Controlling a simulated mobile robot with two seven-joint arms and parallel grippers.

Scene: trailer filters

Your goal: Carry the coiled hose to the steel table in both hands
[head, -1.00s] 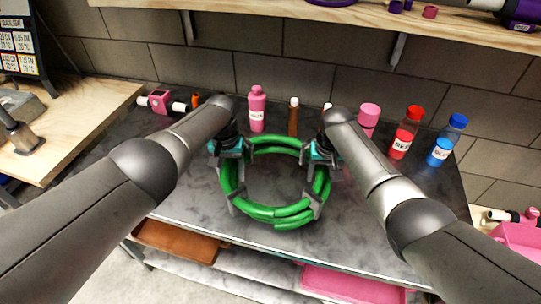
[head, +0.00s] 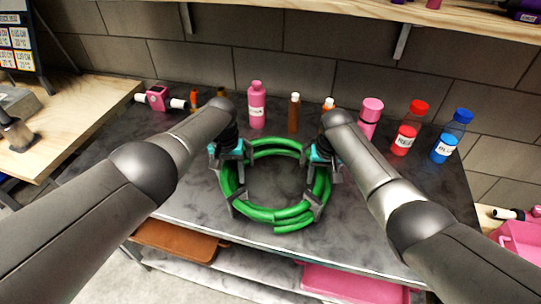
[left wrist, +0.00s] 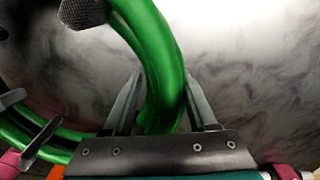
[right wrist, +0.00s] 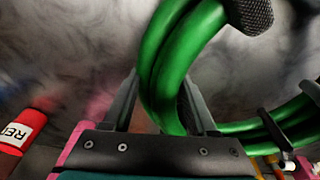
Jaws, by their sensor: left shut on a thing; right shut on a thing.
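The green coiled hose (head: 275,213) is a ring with dark grey clips around it. It is over the steel table (head: 180,205), and I cannot tell whether it touches the top. My left gripper (head: 232,170) is shut on the left side of the coil. My right gripper (head: 322,172) is shut on the right side. In the left wrist view the hose (left wrist: 160,70) passes between the fingers. In the right wrist view the hose (right wrist: 175,65) also runs between the fingers. The fingertips are partly hidden by the hose.
Along the back of the table stand a pink bottle (head: 257,105), a brown bottle (head: 293,114), a pink-capped bottle (head: 370,118), a red bottle (head: 407,130) and a blue bottle (head: 450,137). A pink device (head: 158,98) lies at the back left. The table's front area is clear.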

